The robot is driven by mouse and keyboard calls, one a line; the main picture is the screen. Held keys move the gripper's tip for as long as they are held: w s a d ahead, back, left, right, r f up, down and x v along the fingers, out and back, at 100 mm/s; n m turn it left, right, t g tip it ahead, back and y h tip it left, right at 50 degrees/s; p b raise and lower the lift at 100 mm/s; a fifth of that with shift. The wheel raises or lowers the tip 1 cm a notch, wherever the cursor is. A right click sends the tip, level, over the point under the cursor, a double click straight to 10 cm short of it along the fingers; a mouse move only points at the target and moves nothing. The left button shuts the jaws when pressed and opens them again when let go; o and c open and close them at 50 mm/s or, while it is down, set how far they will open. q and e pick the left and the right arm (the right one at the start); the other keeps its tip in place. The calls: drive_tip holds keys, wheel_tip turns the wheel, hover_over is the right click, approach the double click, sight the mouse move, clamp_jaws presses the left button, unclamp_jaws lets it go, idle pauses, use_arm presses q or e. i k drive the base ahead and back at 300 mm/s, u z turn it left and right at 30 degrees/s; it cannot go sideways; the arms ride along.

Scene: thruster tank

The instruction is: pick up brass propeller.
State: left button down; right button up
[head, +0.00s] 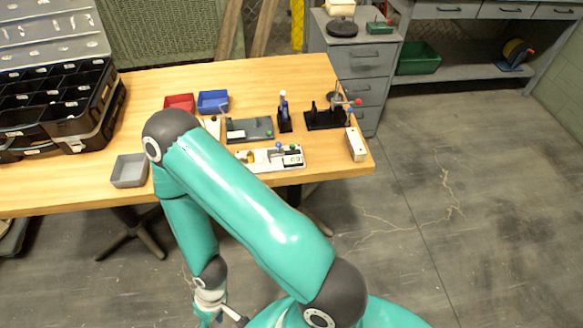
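I cannot clearly make out a brass propeller. A small yellowish piece (250,157) lies at the left part of a white-grey tray (275,165) near the table's front edge, and it is too small to identify. My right gripper (207,318) hangs low in front of the table at the bottom edge of the head view, away from the table items. It is partly cut off, so its opening does not show. My teal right arm crosses the middle and hides part of the table. My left gripper is not in view.
The wooden table (150,90) holds a black compartment case (95,130), a red bin (180,102), a blue bin (213,101), a grey bin (129,171), a dark grey tray (250,130) and a black stand (324,119). A grey cabinet (360,70) stands behind. Floor at right is clear.

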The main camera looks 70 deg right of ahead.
sight(257, 158)
drive_tip(key=z, duration=0.1)
drive_tip(key=k, duration=1.15)
drive_tip(key=z, duration=0.95)
drive_tip(key=i, duration=0.85)
